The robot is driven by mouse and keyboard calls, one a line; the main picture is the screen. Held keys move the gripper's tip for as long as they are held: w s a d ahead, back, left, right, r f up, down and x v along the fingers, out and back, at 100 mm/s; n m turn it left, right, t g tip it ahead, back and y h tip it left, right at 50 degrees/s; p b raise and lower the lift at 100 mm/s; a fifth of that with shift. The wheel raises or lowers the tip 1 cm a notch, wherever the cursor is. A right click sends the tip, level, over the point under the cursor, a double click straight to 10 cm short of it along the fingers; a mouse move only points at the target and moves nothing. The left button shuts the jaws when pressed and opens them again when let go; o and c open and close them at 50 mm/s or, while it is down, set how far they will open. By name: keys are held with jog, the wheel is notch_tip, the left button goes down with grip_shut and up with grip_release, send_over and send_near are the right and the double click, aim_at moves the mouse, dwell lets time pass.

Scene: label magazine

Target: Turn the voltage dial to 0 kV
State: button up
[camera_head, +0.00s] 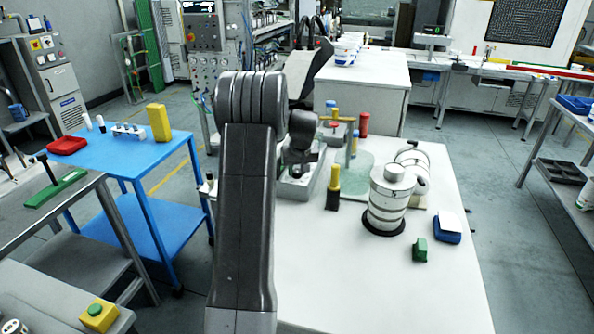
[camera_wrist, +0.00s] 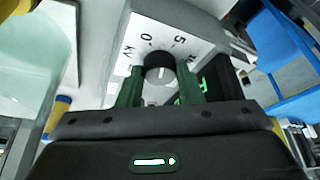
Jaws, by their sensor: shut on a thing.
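The voltage dial has a dark round knob (camera_wrist: 158,60) on a white scale plate (camera_wrist: 178,36) in the wrist view. The plate shows 0, 5, the start of a further number at its right, and kV. My gripper (camera_wrist: 160,84) is shut on the knob, with one green finger on each side. A pale mark shows on the knob's face, but I cannot tell surely which scale value it points to. In the head view a grey box (camera_head: 291,190) stands on the white table behind my arm; my arm hides much of it and the dial is not visible there.
On the white table (camera_head: 420,290) stand a ringed white cylinder (camera_head: 388,205), a yellow-and-black piece (camera_head: 333,188), a green block (camera_head: 420,249) and a blue block (camera_head: 447,235). A blue table (camera_head: 120,160) is at the left. The white table's front right is clear.

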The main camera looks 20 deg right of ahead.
jog(key=n+y, duration=0.1)
jog(key=n, duration=0.1)
jog(key=n+y+b, duration=0.1)
jog(key=n, duration=0.2)
jog(key=shift+d, duration=0.15)
jog(key=shift+n, duration=0.3)
dwell(0.3)
jog(key=o, duration=1)
jog(key=shift+c, duration=0.2)
jog(key=b+v, duration=0.2)
jog(key=v, duration=1.1)
jog(key=shift+r, duration=0.45)
jog(key=shift+w+d, duration=0.1)
jog(key=shift+d, duration=0.05)
